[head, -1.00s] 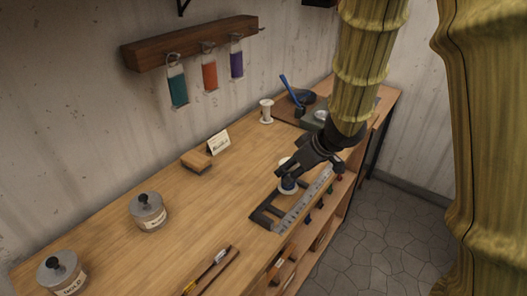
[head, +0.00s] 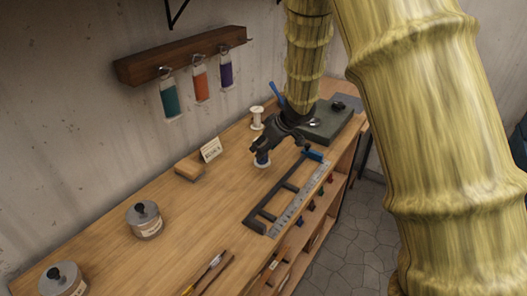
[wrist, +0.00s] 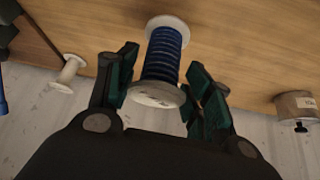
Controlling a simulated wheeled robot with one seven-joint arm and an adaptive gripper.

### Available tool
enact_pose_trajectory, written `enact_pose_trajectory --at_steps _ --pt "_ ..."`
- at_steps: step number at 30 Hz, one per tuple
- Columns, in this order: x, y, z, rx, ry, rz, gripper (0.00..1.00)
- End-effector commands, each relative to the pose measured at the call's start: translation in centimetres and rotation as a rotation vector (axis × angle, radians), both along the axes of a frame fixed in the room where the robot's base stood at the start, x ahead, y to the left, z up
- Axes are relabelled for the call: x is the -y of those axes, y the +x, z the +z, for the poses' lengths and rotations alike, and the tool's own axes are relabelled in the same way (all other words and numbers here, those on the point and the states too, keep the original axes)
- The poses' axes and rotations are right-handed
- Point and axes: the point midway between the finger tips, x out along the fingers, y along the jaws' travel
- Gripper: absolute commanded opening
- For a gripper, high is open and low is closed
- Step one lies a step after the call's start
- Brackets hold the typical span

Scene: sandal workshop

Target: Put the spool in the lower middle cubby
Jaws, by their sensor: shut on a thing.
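The spool, wound with blue thread between white flanges, is in my gripper (head: 262,149). In the head view the spool (head: 262,161) shows just below the fingertips, close over the bench top; whether it touches the wood I cannot tell. In the wrist view the spool (wrist: 164,55) lies between the two dark green fingers (wrist: 158,88), which sit on either side of its near flange. The bench's open front (head: 318,222) shows at the right at a steep angle. I cannot make out which opening is the lower middle cubby.
A black frame (head: 265,215) with a metal ruler (head: 297,203) lies along the front edge. A white spool (head: 257,117) stands behind my gripper. A card (head: 211,149), a wooden block (head: 189,170) and jars (head: 145,220) are to the left. Bare bench lies between.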

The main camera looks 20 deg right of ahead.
Motion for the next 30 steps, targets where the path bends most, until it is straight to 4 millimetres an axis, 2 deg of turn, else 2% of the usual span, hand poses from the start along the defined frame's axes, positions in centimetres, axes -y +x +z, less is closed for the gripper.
enact_pose_trajectory --at_steps 4,12,26,27,30 --pt "-0.1 0.6 -0.4 -0.001 0.000 0.002 0.25" --pt "-0.1 0.6 -3.4 -0.002 0.001 0.000 0.25" --pt "-0.1 0.5 -3.9 -0.001 0.000 0.001 0.25" --pt "-0.1 0.5 -4.0 -0.001 -0.001 0.002 0.53" --pt "-0.1 0.5 -3.9 -0.001 -0.001 0.002 0.71"
